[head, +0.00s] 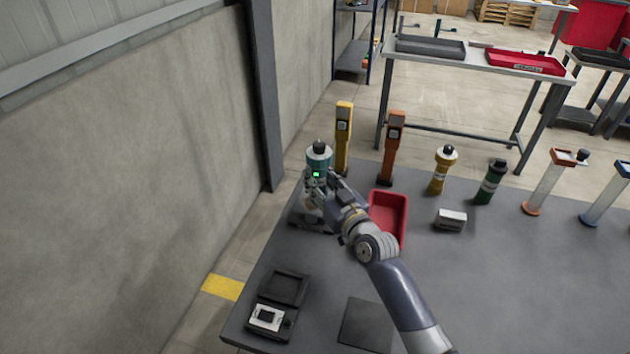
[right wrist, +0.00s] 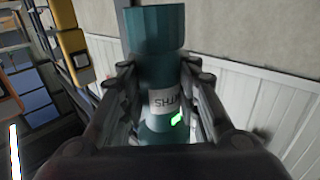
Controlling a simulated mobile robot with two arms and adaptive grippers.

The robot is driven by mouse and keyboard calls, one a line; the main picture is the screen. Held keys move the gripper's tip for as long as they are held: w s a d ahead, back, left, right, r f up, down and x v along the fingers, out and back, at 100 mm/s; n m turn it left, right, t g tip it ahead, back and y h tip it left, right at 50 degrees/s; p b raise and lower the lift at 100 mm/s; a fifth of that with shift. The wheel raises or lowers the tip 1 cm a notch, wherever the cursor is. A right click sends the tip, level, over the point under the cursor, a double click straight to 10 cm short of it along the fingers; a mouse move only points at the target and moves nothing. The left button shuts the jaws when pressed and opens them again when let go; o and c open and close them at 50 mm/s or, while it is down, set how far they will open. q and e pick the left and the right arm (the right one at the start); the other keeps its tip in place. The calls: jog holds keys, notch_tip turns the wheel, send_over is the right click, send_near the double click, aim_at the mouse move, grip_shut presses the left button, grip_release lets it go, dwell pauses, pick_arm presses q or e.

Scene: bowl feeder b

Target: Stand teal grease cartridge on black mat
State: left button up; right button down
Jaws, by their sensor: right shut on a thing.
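The teal grease cartridge (head: 319,158) with a black cap is in my right gripper (head: 317,178) near the table's far left corner. It looks roughly upright. In the right wrist view the teal cartridge (right wrist: 155,45) stands between both fingers, with a white label and a green light on it. Its lower end is hidden in the head view by the gripper, so I cannot tell if it touches anything. A flat black square mat (head: 366,325) lies bare at the table's front, left of my right forearm. My left gripper is not in view.
A red bin (head: 402,205) stands right of the gripper. Yellow (head: 343,135) and orange (head: 392,145) posts stand behind. Yellow (head: 440,172) and green (head: 490,185) cartridges stand farther right. A black tray (head: 284,288) and small device (head: 268,318) lie front left. A dark flat thing (head: 306,222) lies below the gripper.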

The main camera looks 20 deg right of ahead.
jog(key=shift+w, duration=1.05)
jog(key=f, duration=0.1)
jog(key=w+f, duration=0.1)
jog(key=shift+f, duration=0.65)
jog(key=shift+f, duration=0.1)
jog(key=shift+f, duration=0.15)
jog(key=c, duration=1.2)
grip_release()
